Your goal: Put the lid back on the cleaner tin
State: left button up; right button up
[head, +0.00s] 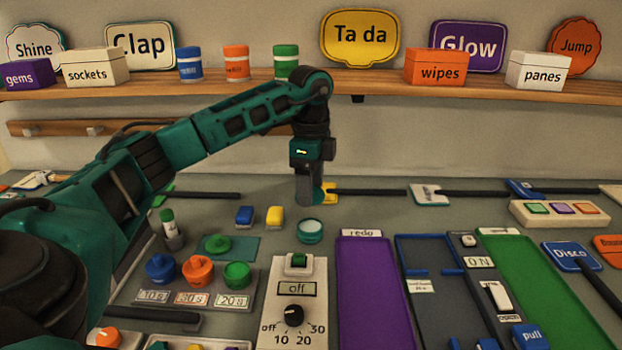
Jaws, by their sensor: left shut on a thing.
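A small round teal tin (310,236) with a pale inside stands on the grey worktop, a little right of the middle of the reach of my left arm. My left gripper (311,198) points down just behind and above the tin. It is shut on a teal piece (319,196), which looks like the tin's lid. Most of this piece is hidden by the fingers, so its tilt is hard to tell. The gripper and piece appear apart from the tin. My right gripper is not in view.
A yellow-ended dark paddle (385,192) lies behind the gripper. Blue (244,215) and yellow (275,216) blocks stand left of the tin. A switch box with a dial (293,316) is in front. A purple panel (367,290) lies to the right. A shelf (375,83) runs above.

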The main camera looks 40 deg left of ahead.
pick_arm(q)
jog(key=shift+f, duration=0.2)
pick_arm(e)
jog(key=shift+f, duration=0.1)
pick_arm(q)
jog(key=shift+f+b, duration=0.7)
jog(key=shift+b, duration=0.1)
notch_tip(320, 180, down, 3)
jog(key=b, duration=0.3)
jog(key=shift+f, duration=0.35)
jog(key=shift+f+b, duration=0.3)
jog(key=shift+f, duration=0.25)
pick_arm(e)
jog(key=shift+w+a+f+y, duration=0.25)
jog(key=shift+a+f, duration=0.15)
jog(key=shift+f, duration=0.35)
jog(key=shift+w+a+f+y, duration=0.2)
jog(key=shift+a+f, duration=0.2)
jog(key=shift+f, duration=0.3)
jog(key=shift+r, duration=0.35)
pick_arm(q)
jog(key=shift+p, duration=0.7)
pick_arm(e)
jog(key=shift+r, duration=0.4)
pick_arm(q)
jog(key=shift+f, duration=0.15)
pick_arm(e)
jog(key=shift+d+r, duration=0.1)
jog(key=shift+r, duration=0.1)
